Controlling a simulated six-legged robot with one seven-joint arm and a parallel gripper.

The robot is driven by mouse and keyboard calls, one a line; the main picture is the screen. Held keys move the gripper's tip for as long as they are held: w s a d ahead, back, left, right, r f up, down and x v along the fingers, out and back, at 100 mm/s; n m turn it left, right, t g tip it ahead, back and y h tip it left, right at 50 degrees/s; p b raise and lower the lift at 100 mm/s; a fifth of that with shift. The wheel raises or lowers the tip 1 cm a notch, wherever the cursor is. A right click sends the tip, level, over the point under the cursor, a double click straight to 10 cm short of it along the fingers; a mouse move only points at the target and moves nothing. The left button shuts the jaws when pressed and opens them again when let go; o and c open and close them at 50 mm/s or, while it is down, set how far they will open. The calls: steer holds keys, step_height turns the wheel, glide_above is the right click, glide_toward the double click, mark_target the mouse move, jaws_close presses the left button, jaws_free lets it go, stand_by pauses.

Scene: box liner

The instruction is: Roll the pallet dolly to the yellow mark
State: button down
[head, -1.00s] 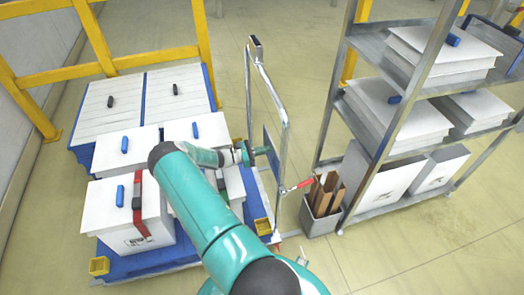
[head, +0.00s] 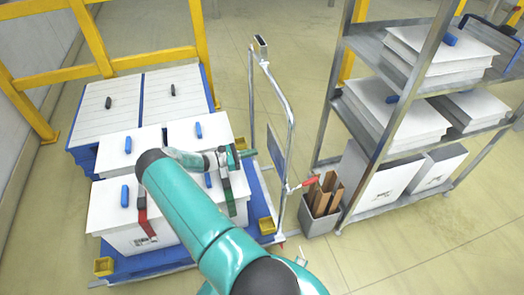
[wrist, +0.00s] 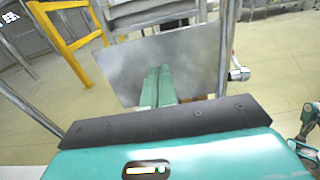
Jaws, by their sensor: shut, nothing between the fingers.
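The pallet dolly has a blue deck (head: 150,262) with yellow corner blocks, carrying white boxes (head: 160,222) with blue handles, some strapped in red and green. Its upright metal handle frame (head: 291,130) stands at the right end and bears a flat panel (head: 275,150). My gripper (head: 247,153) is shut and empty, pointing at the panel from the box side, above the deck. In the wrist view the shut fingers (wrist: 158,84) point at the grey panel (wrist: 185,62); contact cannot be told. The yellow mark cannot be made out on the floor.
A metal shelf rack (head: 400,120) with white boxes stands to the right. A grey bin (head: 318,216) of cardboard sits between rack and handle frame. A yellow rail (head: 90,40) and blue-edged white-topped units (head: 140,100) lie behind. Floor at front right is clear.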

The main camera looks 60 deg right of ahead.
steer(key=v, duration=0.6)
steer(key=c, duration=1.9)
jaws_free()
steer(key=shift+w+a+r, duration=0.1)
steer(key=shift+w+a, duration=0.1)
steer(key=shift+w, duration=0.05)
steer(key=o, duration=0.7)
steer(key=shift+d+r+m+y, duration=0.25)
steer(key=shift+r+m+y, duration=0.2)
steer(key=shift+r, duration=0.1)
steer(key=shift+d+r+m+y, duration=0.2)
steer(key=shift+r+m+y, duration=0.25)
steer(key=shift+r, duration=0.15)
steer(key=shift+c, duration=0.2)
steer(key=m+t+y, duration=0.9)
steer(key=m+t, duration=0.2)
steer(key=m, duration=0.5)
glide_toward(279, 90)
steer(key=x, duration=0.9)
steer(key=shift+f, duration=0.1)
jaws_close()
